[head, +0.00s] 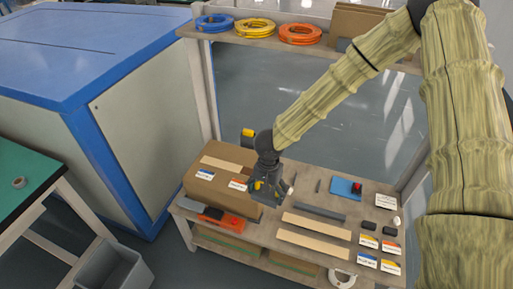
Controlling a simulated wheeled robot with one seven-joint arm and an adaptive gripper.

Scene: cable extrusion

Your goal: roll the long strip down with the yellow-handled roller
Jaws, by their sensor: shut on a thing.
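A pale strip (222,164) lies across the box top, left of my gripper. Two long pale strips (318,226) (313,244) and a dark grey strip (320,211) lie flat on the bench, right of my gripper. I cannot tell which of these is the long strip. Contact under the gripper is too small to see.
The cardboard box (205,185) has labelled cards on top. An orange and black item (222,219) lies at the bench's left front. A blue pad (346,187), small dark blocks (368,226) and cards (391,247) sit on the right. Coiled cables (256,27) rest on the upper shelf.

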